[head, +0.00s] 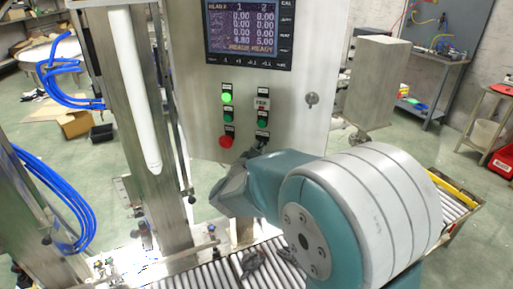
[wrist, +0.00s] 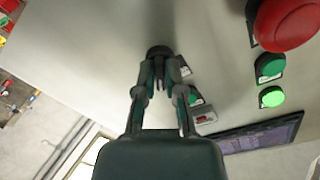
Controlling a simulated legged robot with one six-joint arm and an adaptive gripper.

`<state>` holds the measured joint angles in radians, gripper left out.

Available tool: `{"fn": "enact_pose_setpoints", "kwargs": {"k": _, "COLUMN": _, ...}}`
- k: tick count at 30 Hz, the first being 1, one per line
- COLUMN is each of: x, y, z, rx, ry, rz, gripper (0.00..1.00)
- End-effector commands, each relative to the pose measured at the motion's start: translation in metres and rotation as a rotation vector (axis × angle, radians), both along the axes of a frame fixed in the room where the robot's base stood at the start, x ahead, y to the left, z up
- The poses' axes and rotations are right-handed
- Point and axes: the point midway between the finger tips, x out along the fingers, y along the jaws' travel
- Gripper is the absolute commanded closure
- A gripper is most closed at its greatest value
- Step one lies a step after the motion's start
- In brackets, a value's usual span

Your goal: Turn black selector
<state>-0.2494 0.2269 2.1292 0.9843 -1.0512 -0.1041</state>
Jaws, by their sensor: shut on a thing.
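The black selector (wrist: 159,51) is a dark round knob on the grey control panel (head: 198,85). In the wrist view it sits at the fingertips of my gripper (wrist: 160,66). The two fingers are closed in on it from either side, and my gripper is shut on it. The fingers cover part of the knob, so its pointing direction cannot be told. In the head view my gripper (head: 259,146) reaches the lower right of the button group, and the selector is mostly hidden behind it.
A red button (head: 226,142) and a lit green button (head: 227,98) stand in the left column. A green button (head: 262,122) sits just above the selector. A display (head: 248,32) is higher on the panel. A roller conveyor (head: 205,281) runs below.

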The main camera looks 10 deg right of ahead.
Motion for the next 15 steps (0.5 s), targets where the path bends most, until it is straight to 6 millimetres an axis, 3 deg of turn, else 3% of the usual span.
{"fn": "enact_pose_setpoints", "kwargs": {"k": 15, "x": -0.0004, "y": 0.0013, "z": 0.0075, "rx": 0.059, "ry": -0.059, "rz": -0.006, "gripper": 1.00}}
